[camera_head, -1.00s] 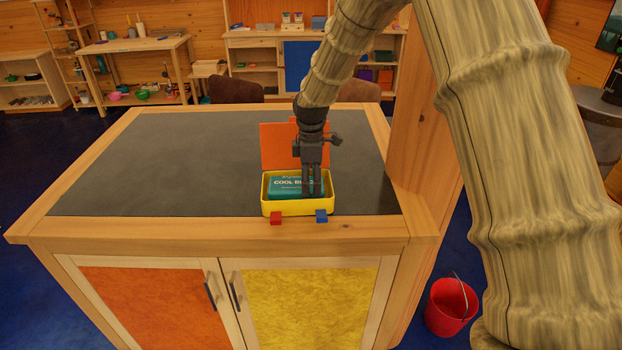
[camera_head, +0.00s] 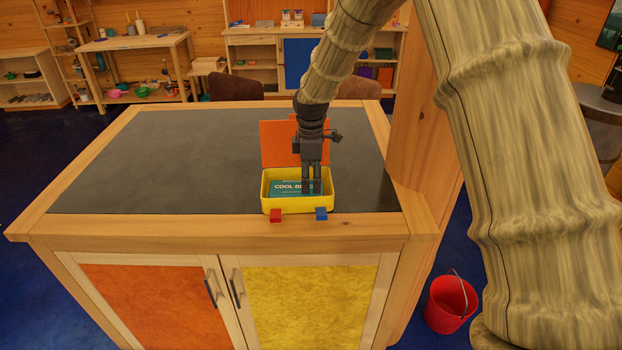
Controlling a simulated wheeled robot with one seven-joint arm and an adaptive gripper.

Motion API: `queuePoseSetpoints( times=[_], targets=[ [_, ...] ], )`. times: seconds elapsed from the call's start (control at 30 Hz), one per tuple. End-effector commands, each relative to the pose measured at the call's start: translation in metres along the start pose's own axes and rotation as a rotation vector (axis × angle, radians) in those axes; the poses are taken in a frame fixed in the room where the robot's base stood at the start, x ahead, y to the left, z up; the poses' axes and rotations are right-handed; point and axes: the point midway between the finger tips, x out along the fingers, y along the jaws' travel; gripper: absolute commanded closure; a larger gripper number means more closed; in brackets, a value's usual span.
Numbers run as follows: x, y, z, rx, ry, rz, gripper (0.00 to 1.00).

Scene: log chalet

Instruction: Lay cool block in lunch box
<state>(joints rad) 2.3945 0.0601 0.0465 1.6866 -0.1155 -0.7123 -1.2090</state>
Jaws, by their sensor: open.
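The teal cool block (camera_head: 286,188), with white "COOL" lettering, lies inside the yellow lunch box (camera_head: 291,208), low between its walls. The lunch box stands open near the front edge of the counter, its orange lid (camera_head: 278,143) raised at the back. A red latch (camera_head: 276,215) and a blue latch (camera_head: 321,214) stick out at its front. My gripper (camera_head: 311,189) points down over the right part of the box. Its fingers are open and hide the right end of the block. I cannot tell whether they touch the block.
The dark grey counter top (camera_head: 170,160) is clear to the left of the box. A wooden post (camera_head: 418,130) rises at the counter's right side. A red bucket (camera_head: 450,303) stands on the floor at the right. Two brown chair backs (camera_head: 236,87) show behind the counter.

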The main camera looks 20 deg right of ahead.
Motion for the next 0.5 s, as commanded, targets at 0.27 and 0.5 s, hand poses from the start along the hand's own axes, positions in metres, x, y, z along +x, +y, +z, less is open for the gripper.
queuePoseSetpoints(
  times=[0.27, 0.5],
  targets=[
    [-0.040, 0.001, -0.001, -0.001, 0.002, 0.005, 0.03],
    [-0.083, 0.001, 0.000, 0.000, 0.002, 0.004, 0.03]
  ],
)
